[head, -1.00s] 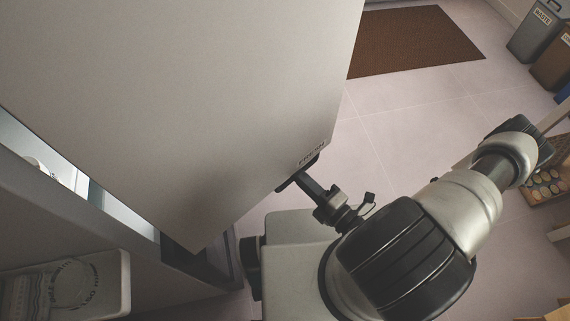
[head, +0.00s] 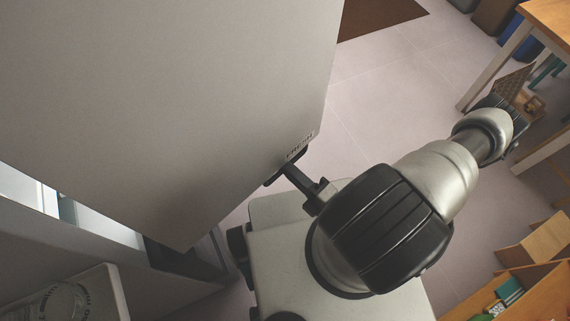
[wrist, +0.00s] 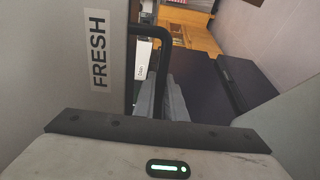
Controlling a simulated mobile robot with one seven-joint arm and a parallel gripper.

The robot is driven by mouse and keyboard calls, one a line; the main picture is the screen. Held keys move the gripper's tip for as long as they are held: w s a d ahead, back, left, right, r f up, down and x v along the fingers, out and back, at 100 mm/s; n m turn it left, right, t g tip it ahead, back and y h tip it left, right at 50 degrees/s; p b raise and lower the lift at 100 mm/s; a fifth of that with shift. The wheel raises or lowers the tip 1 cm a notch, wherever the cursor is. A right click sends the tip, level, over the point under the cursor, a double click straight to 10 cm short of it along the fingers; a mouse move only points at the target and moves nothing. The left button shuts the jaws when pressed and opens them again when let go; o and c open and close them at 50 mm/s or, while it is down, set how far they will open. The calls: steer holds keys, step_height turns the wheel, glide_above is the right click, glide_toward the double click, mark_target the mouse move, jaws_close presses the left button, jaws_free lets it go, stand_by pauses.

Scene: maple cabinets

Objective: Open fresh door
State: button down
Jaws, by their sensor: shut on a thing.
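The fresh door (head: 170,100) is a large plain grey panel filling the upper left of the head view. A small FRESH label (head: 299,146) is at its lower right edge, and it reads clearly in the wrist view (wrist: 98,50). The door stands ajar, with a bright gap (head: 100,222) behind it at the lower left. Its dark handle (wrist: 163,62) shows as a bent bar in the wrist view. My gripper (head: 286,168) is at the handle beside the label, shut on it. The fingertips are partly hidden and small in the head view.
A white tray-like box (head: 75,300) with printed lettering is at the lower left. Pale tiled floor (head: 400,110) is open to the right of the door. A brown mat (head: 385,15), a wooden table (head: 550,22) and wooden shelving (head: 530,285) lie beyond.

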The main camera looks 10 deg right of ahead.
steer(key=c, duration=1.8)
jaws_free()
steer(key=shift+s, duration=0.1)
steer(key=v, duration=1.2)
steer(key=shift+b, duration=0.45)
